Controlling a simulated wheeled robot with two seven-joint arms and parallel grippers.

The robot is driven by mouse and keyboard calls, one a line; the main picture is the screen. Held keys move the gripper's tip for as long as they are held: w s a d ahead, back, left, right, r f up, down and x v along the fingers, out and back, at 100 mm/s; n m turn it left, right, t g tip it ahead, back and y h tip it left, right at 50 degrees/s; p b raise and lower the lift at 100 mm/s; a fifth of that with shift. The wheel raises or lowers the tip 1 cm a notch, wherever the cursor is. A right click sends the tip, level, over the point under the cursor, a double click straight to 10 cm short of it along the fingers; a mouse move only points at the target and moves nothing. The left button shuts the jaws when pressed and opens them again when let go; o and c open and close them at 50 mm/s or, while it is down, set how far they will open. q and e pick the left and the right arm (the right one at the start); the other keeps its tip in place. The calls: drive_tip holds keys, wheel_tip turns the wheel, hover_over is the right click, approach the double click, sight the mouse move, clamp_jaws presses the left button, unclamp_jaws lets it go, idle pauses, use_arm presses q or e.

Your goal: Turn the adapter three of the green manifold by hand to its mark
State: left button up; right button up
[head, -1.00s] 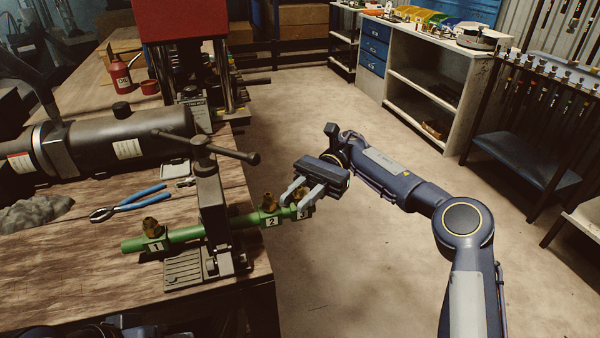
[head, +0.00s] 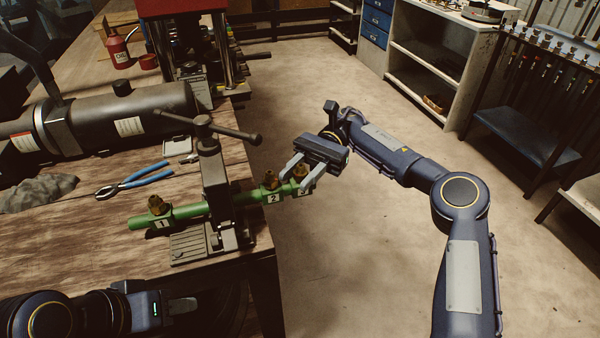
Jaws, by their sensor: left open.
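The green manifold (head: 188,213) lies clamped in a dark vise (head: 216,190) at the table's right edge. Its brass adapters stand on top: adapter one (head: 156,205) at the left, adapter two (head: 270,180) right of the vise, and adapter three (head: 300,172) at the right end. Labels 1 and 2 are readable; label three is partly covered. My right gripper (head: 299,176) has a finger on each side of adapter three; whether they press on it is unclear. Any mark is too small to make out. My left gripper (head: 182,306) is open and empty at the bottom left, before the vise.
Blue-handled pliers (head: 135,181) and a grey rag (head: 38,192) lie on the wooden table. A dark cylinder (head: 120,125) lies behind them. The vise's T-handle (head: 222,130) sticks up near the manifold.

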sight(300, 167)
drive_tip(key=shift+r, duration=0.5)
drive_tip(key=r, duration=0.2)
drive_tip(key=shift+s+r, duration=0.25)
drive_tip(key=shift+r, duration=0.05)
drive_tip(key=s+r+b, duration=0.3)
drive_tip(key=s+r, duration=0.6)
drive_tip(key=s, duration=0.4)
drive_tip(key=shift+s+r+b, duration=0.2)
drive_tip(key=shift+s+b, duration=0.05)
drive_tip(key=shift+b, duration=0.1)
